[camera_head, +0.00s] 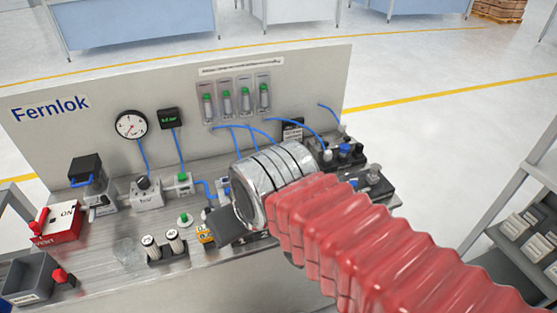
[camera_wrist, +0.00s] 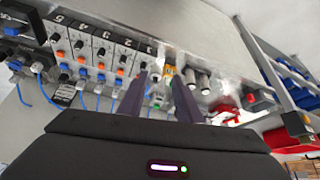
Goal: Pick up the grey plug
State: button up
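I cannot tell for sure which piece is the grey plug. Two small grey-white cylinders with dark bases (camera_head: 173,241) stand in a dark holder at the bench front; they also show in the wrist view (camera_wrist: 203,81). My gripper (camera_wrist: 160,84) shows two dark fingers apart in the wrist view, with nothing clearly held between them. A green-tipped part shows beyond the gap. In the head view a dark part of my gripper (camera_head: 229,224) hangs over the bench, right of the holder. My arm hides the bench behind it.
A gauge panel (camera_head: 60,140) stands behind the bench. A red box (camera_head: 58,224) and a grey bin (camera_head: 30,278) are at the left. A numbered valve row (camera_wrist: 85,50) lies left of the fingers in the wrist view. Blue hoses loop behind my arm.

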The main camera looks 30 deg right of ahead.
jog(key=shift+o, duration=1.1)
jog(key=shift+w+d+r, duration=0.25)
jog(key=shift+w+r, duration=0.1)
jog(key=shift+w, duration=0.05)
jog(key=w+d+r+m+g, duration=0.1)
jog(key=w+d+r+g, duration=0.1)
jog(key=w+d, duration=0.75)
jog(key=w+d+r+m+g, duration=0.1)
jog(key=w+d+r+g, duration=0.1)
jog(key=w+d, duration=0.7)
jog(key=w+d+f, duration=0.1)
jog(key=w+d, duration=0.1)
jog(key=d, duration=0.2)
jog(key=w+d+f+m+g, duration=0.1)
jog(key=w+d+f, duration=0.1)
jog(key=d, duration=0.1)
jog(key=shift+w+d+f+g, duration=0.3)
jog(key=shift+w+d, duration=0.05)
jog(key=shift+f, duration=0.1)
notch_tip(320, 180, down, 8)
jog(key=shift+f, duration=0.2)
